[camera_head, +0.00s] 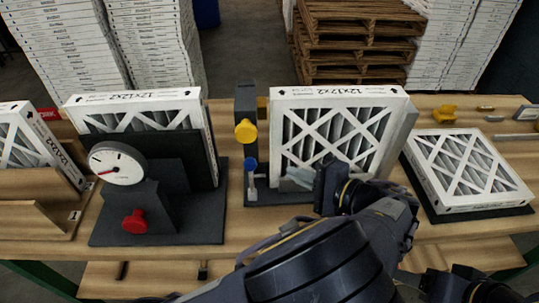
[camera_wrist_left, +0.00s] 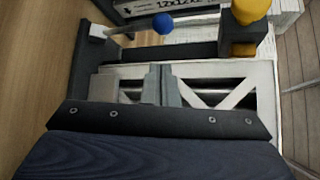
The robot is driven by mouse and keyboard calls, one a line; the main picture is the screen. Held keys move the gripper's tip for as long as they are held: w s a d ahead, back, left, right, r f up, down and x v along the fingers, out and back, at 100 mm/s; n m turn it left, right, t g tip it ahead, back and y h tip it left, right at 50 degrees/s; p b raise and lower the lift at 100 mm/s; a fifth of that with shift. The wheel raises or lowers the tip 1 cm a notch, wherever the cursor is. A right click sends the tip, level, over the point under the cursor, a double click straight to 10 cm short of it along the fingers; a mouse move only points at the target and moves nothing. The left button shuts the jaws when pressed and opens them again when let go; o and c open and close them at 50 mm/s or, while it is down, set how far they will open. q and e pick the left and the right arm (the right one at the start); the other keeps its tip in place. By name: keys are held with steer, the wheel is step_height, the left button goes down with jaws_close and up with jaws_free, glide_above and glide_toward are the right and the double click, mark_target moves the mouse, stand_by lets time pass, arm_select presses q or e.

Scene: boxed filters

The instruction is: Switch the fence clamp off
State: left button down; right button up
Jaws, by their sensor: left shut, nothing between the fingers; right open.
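A dark fixture base (camera_head: 270,196) carries a post with a yellow knob (camera_head: 245,131) and a lever with a blue ball (camera_head: 251,164), likely the fence clamp's handle. The lever looks upright in the head view; its blue ball (camera_wrist_left: 162,22) and yellow knob (camera_wrist_left: 250,10) also show in the left wrist view. A framed filter (camera_head: 335,135) stands in the fixture. My left gripper (camera_head: 290,180) is shut and empty in front of the filter, right of the lever and apart from it. My right gripper (camera_head: 412,287) is only partly visible at the bottom edge, its fingers hard to make out.
A gauge stand (camera_head: 118,163) with a red knob (camera_head: 134,221) is left of the fixture, with another filter behind it. A filter (camera_head: 458,168) lies on a dark pad at right. A yellow object (camera_head: 444,114) is behind it. The table's front strip is mostly clear.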

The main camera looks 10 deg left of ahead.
mark_target(251, 179)
arm_select(q)
steer(key=shift+a, duration=0.1)
steer(key=p+x, duration=0.2)
steer(key=x, duration=0.8)
stand_by(0.3)
